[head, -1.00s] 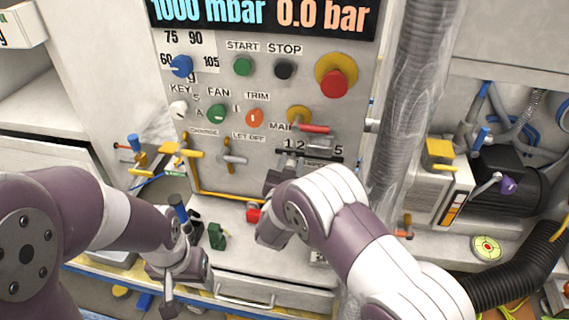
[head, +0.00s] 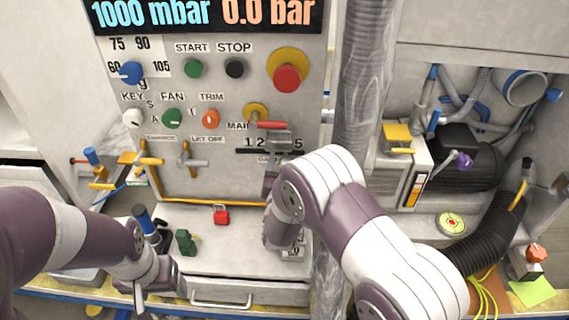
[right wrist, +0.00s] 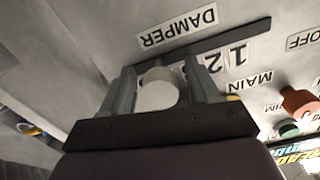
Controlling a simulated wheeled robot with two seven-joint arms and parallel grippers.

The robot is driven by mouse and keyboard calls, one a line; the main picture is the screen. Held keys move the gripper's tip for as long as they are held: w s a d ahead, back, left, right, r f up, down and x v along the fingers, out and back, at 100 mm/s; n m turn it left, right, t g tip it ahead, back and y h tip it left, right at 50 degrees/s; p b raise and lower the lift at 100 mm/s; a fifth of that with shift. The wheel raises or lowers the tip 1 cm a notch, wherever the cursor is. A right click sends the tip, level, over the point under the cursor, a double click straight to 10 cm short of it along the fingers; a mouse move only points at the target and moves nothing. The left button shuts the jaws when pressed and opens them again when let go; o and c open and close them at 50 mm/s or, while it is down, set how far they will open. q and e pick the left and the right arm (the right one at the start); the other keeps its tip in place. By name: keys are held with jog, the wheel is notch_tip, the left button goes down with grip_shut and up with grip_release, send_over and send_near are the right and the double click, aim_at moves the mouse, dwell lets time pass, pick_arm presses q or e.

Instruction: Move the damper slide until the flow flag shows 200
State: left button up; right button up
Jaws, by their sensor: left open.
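The damper slide's pale round knob (right wrist: 158,94) sits between the two fingers of my right gripper (right wrist: 165,88) in the right wrist view. Whether the fingers press on it is unclear. The DAMPER label (right wrist: 178,27) and scale digits (right wrist: 225,60) show upside down; the knob is past the 2, and the digits beyond are partly hidden. In the head view my right gripper (head: 272,165) is at the scale (head: 249,144), covering its middle digits. My left gripper (head: 160,288) is open and empty, low at left. I cannot make out a flow flag reading 200.
The panel carries a red stop button (head: 287,77), a red-handled MAIN switch (head: 268,125) and several knobs. A grey hose (head: 362,90) stands right of the slide. A red padlock (head: 221,215) and green block (head: 185,242) are on the ledge. A pump (head: 460,160) is at right.

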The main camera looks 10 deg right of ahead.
jog(key=s+a+b, duration=0.1)
jog(key=s+a, duration=0.1)
jog(key=s, duration=1)
jog(key=shift+s+a, duration=0.25)
